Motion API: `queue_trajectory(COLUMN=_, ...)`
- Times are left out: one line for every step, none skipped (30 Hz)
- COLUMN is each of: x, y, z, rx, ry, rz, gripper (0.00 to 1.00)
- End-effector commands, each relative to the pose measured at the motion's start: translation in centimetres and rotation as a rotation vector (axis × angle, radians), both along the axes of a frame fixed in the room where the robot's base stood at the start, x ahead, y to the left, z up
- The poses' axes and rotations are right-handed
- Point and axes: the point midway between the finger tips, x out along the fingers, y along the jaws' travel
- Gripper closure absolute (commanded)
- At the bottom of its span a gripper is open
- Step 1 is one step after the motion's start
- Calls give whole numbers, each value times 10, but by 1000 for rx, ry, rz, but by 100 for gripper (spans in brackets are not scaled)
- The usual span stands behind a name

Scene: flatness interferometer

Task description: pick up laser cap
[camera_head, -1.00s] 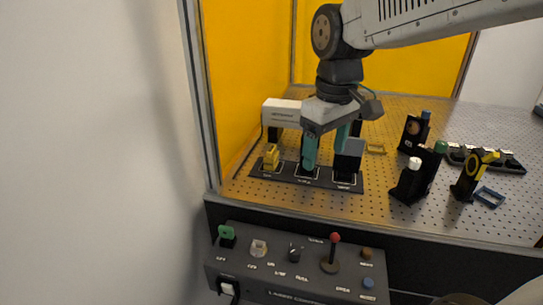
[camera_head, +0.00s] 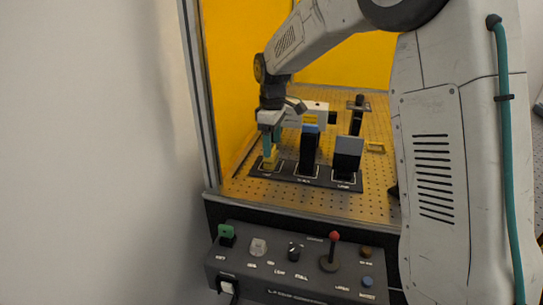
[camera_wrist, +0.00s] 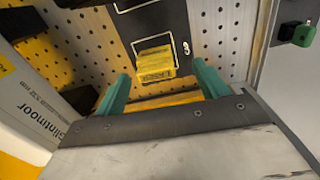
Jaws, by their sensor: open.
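The laser cap, a small yellow block, sits at the left end of a black base strip (camera_head: 318,178); its lower part shows in the head view (camera_head: 269,166). In the wrist view the yellow cap (camera_wrist: 155,64) has dark lettering and lies between and just beyond the teal fingers. My gripper (camera_wrist: 163,80) is open, pointing down, with one finger on each side of the cap. In the head view my gripper (camera_head: 270,148) is right above the cap and partly hides it. I cannot tell whether the fingers touch it.
Two dark posts, one blue-topped (camera_head: 308,150) and one with a grey top (camera_head: 347,157), stand right of the cap on the strip. A white laser housing (camera_wrist: 28,100) is close at left in the wrist view. A control box (camera_head: 295,262) is in front.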

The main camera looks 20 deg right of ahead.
Motion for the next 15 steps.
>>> queue_trajectory(x=0, y=0, z=-5, rx=0, ry=3, rz=0, gripper=27)
queue_trajectory(x=0, y=0, z=-7, rx=0, ry=3, rz=-1, gripper=27)
queue_trajectory(x=1, y=0, z=-10, rx=0, ry=3, rz=-1, gripper=27)
queue_trajectory(x=2, y=0, z=-13, rx=0, ry=3, rz=-1, gripper=27)
queue_trajectory(x=3, y=-1, z=-16, rx=0, ry=3, rz=-1, gripper=27)
queue_trajectory(x=5, y=-1, z=-22, rx=0, ry=3, rz=-1, gripper=27)
queue_trajectory(x=6, y=-1, z=-27, rx=-1, ry=4, rz=-1, gripper=27)
queue_trajectory(x=7, y=-1, z=-32, rx=-1, ry=4, rz=-1, gripper=27)
queue_trajectory(x=8, y=-1, z=-38, rx=0, ry=4, rz=-1, gripper=27)
queue_trajectory(x=8, y=-1, z=-42, rx=0, ry=4, rz=-1, gripper=27)
queue_trajectory(x=8, y=-1, z=-46, rx=0, ry=4, rz=-1, gripper=27)
queue_trajectory(x=8, y=-1, z=-51, rx=0, ry=2, rz=-1, gripper=27)
queue_trajectory(x=8, y=-1, z=-53, rx=0, ry=1, rz=-1, gripper=27)
queue_trajectory(x=8, y=-1, z=-54, rx=0, ry=1, rz=-1, gripper=27)
queue_trajectory(x=8, y=-1, z=-55, rx=0, ry=1, rz=-2, gripper=27)
